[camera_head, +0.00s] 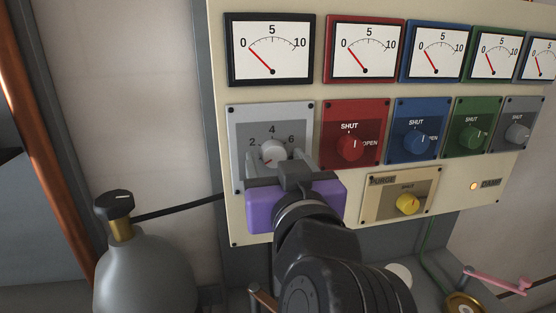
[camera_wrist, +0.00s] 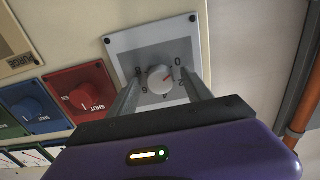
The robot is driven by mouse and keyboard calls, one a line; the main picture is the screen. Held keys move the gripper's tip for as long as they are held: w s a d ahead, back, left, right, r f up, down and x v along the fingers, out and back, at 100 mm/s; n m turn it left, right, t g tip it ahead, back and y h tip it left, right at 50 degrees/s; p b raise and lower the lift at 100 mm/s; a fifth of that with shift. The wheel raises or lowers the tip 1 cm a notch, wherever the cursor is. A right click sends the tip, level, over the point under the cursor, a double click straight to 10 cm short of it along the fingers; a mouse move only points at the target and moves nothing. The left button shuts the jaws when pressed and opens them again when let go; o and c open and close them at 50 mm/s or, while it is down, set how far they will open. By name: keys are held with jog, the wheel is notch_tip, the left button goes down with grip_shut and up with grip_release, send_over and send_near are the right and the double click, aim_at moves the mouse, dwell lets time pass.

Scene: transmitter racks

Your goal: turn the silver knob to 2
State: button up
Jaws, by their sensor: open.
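The silver knob (camera_head: 273,153) sits on a grey dial plate (camera_head: 236,120) at the left of the panel. In the head view the numerals 2, 4 and 6 show around it. In the wrist view the fingers (camera_wrist: 161,85) lie on both sides of the knob, with visible gaps. Finger contact with the plate cannot be told.
Red (camera_head: 349,147), blue (camera_head: 415,141) and green (camera_head: 473,139) knobs are to the right, with a smaller grey knob (camera_head: 517,133) beyond. A yellow PURGE knob (camera_head: 407,204) is below. Several meters line the top. A grey cylinder (camera_head: 146,275) stands at lower left.

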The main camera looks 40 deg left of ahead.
grip_shut()
jog(key=shift+m, duration=0.3)
jog(key=m, duration=0.5)
jog(key=m+p, duration=0.1)
jog(key=m, duration=0.5)
dwell(0.4)
jog(key=shift+m, duration=0.3)
